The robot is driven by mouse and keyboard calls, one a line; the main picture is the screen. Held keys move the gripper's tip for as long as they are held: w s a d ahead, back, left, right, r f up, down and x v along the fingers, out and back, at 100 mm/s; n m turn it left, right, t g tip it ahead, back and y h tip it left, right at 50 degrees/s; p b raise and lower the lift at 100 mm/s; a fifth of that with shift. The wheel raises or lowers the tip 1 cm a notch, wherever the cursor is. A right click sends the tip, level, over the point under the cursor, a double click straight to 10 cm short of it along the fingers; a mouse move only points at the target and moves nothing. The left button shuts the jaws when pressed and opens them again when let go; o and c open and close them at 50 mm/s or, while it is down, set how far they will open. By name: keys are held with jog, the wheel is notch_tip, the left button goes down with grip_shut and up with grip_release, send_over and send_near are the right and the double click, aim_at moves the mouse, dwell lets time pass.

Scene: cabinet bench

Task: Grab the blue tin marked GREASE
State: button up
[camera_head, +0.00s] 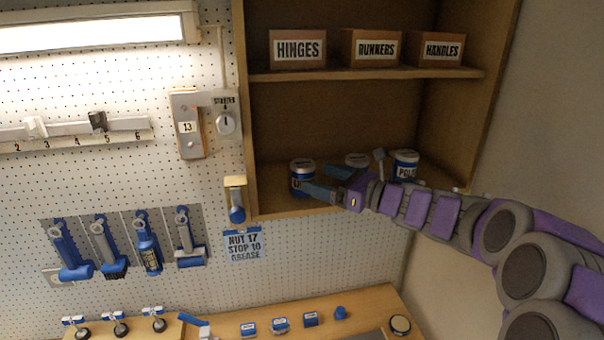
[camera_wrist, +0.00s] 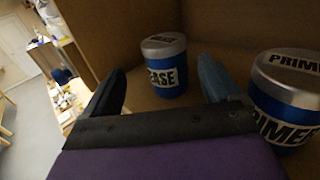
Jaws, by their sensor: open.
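My gripper (camera_head: 316,178) is open and empty, reaching leftward along the shelf. In the wrist view its fingertips (camera_wrist: 160,70) frame the tin, which seems to stand just beyond them.
A PRIMER tin (camera_wrist: 290,95) stands close by the right finger. A tin marked POLI (camera_head: 405,164) stands right of my gripper, with another tin (camera_head: 356,159) behind it. The cabinet's left wall (camera_head: 245,120) is beyond the leftmost tin. Labelled boxes (camera_head: 372,48) fill the shelf above.

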aim_at(312, 174)
jog(key=shift+p+x, duration=0.45)
jog(key=shift+x, duration=1.1)
jog(key=w+a+p, duration=0.2)
jog(key=a, duration=0.1)
jog(key=shift+w+r, duration=0.25)
jog(key=shift+w, duration=0.1)
jog(key=shift+w+a, duration=0.2)
jog(key=shift+a, duration=0.3)
jog(key=c, duration=1.2)
